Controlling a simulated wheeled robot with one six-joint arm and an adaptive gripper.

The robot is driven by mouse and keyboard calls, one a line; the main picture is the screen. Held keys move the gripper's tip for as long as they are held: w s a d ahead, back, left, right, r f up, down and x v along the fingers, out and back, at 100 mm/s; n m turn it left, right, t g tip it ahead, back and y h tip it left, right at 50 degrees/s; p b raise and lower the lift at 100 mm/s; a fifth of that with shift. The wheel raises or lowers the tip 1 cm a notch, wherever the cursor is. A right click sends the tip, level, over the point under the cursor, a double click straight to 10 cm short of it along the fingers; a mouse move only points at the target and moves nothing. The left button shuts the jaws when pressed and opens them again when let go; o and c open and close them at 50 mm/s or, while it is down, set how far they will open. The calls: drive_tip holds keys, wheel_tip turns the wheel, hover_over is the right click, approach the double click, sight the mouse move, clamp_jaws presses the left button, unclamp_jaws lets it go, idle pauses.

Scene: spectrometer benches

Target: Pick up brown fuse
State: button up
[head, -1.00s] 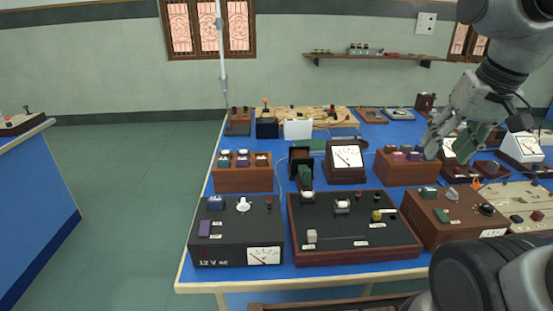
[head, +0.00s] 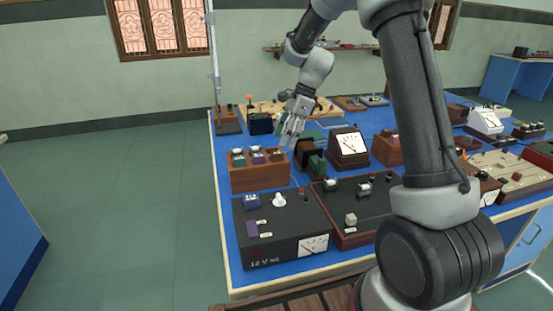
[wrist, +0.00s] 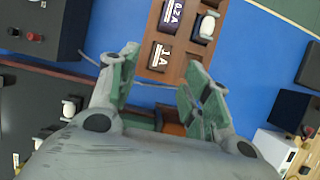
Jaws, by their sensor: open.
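The brown fuse, labelled 1 A, (wrist: 160,57) sits in a wooden fuse block (wrist: 153,27) beside a dark purple fuse labelled 0.2 A (wrist: 172,17). In the head view the brown fuse (head: 276,155) is at the right end of the wooden block (head: 258,181), beside purple and green fuses. My gripper (head: 289,139) is open and empty, above and just behind that end of the block. In the wrist view my gripper (wrist: 160,76) has its fingers spread, with the brown fuse ahead near the gap between them. I see no contact.
A dark holder with a green part (head: 314,162) and a wooden meter (head: 348,147) stand close right of the block. A 12 V power unit (head: 284,228) is in front. Blue table top (wrist: 110,30) shows around the block.

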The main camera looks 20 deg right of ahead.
sight(277, 152)
drive_tip(key=x, duration=0.5)
drive_tip(key=shift+a+f, duration=0.25)
drive_tip(key=shift+c, duration=0.2)
drive_tip(key=c, duration=1)
